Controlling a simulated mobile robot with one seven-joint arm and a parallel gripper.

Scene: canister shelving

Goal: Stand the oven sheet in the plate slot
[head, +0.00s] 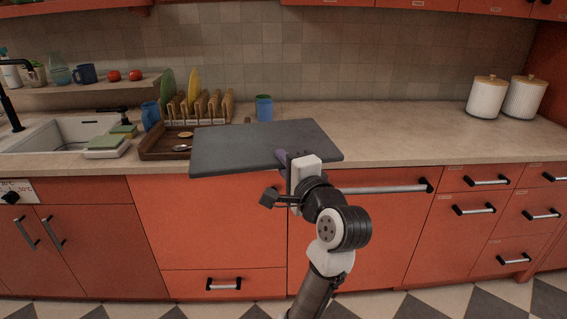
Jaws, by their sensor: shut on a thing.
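The oven sheet (250,144) is a flat dark grey rectangle, held roughly level in front of the counter edge and partly over it. My gripper (286,160) is shut on its near edge, right of the middle; the fingertips are mostly hidden by the hand. The plate slot is in a wooden plate rack (208,106) on the counter, behind and left of the sheet. A green plate (167,90) and a yellow plate (194,86) stand upright at the rack's left; slots to their right look empty. The sheet hides part of the area before the rack.
A brown tray (150,152) with a spoon lies before the rack. Blue cups stand left (150,114) and right (264,108) of the rack. A sink (60,135) is at left. Two white canisters (486,98) stand far right. The counter (390,130) between is clear.

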